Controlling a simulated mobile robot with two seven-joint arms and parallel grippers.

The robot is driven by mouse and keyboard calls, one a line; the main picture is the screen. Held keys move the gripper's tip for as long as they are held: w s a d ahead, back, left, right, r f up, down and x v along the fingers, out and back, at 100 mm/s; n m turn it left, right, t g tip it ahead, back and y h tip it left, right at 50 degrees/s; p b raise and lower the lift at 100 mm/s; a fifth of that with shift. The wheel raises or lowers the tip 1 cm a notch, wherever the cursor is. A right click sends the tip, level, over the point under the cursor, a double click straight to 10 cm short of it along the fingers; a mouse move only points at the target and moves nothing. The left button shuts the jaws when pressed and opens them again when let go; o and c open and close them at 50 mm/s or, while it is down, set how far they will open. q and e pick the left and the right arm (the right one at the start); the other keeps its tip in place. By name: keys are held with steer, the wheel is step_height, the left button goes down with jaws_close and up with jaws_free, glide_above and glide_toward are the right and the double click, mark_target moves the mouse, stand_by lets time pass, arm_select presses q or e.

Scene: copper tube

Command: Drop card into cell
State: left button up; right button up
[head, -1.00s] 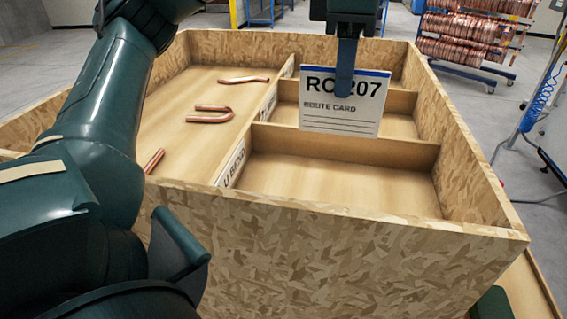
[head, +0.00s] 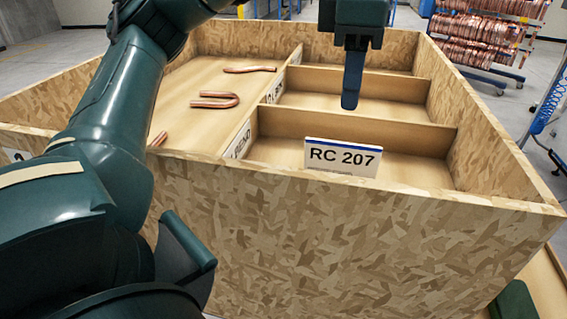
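The white route card (head: 343,158) with a blue top edge, reading RC 207, is in the near right cell (head: 275,152) of the wooden crate. Its lower part is hidden behind the crate's front wall, so I cannot tell whether it touches the floor. My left gripper (head: 351,100) points down above the cells, apart from the card and above its top edge. It is seen edge-on, with one finger covering the other; it has let go of the card and is empty. My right gripper is not in view.
The crate's front wall (head: 330,235) stands near me, with dividers (head: 360,128) between the cells. Bent copper tubes (head: 215,100) lie in the long left compartment. A rack of copper coils (head: 475,40) stands behind at the right.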

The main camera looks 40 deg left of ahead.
arm_select(q)
steer(key=shift+o, duration=1)
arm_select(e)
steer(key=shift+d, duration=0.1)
